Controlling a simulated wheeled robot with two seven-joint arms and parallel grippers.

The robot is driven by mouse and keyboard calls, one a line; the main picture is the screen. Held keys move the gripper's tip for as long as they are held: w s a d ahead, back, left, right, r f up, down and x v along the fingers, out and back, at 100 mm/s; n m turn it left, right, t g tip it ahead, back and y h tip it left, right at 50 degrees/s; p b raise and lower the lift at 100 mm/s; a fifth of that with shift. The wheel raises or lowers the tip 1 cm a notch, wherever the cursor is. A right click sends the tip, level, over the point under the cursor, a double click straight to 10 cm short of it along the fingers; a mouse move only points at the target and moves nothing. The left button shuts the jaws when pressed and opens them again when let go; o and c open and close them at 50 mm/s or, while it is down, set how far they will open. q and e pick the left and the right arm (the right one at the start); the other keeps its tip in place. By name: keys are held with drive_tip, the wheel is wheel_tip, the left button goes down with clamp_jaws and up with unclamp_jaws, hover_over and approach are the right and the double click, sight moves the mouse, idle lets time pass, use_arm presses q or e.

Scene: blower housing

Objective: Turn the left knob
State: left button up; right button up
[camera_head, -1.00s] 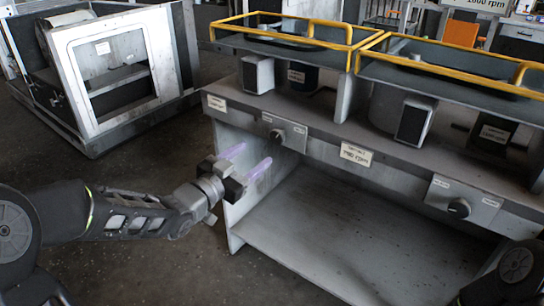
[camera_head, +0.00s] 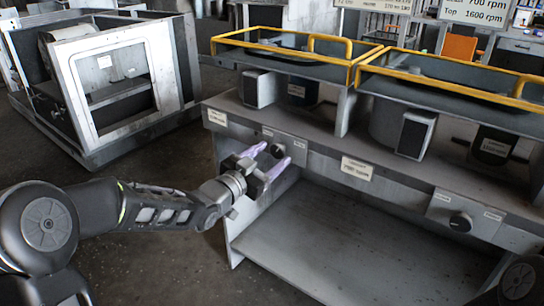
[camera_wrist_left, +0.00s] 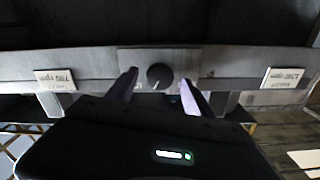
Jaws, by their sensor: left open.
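The left knob (camera_head: 278,150) is a small dark round knob on a grey plate on the front panel of the blower housing. In the left wrist view the knob (camera_wrist_left: 159,76) shows between the two fingertips, on an upside-down panel. My left gripper (camera_head: 274,155) is open, its pale purple fingers pointing at the panel, one on each side of the knob in the picture. I cannot tell whether the fingers touch it. The right knob (camera_head: 460,221) sits on its own plate farther right. My right gripper is not in view.
Yellow rails (camera_head: 330,47) edge the trays above the panel. Below it is an open bay with a flat grey floor (camera_head: 330,245). A white-framed machine (camera_head: 110,80) stands at the back left. The dark floor between is clear.

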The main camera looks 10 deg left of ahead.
use_arm(q)
drive_tip(key=shift+w+d, duration=0.15)
drive_tip(key=shift+w, duration=0.25)
drive_tip(key=shift+c, duration=0.4)
clamp_jaws()
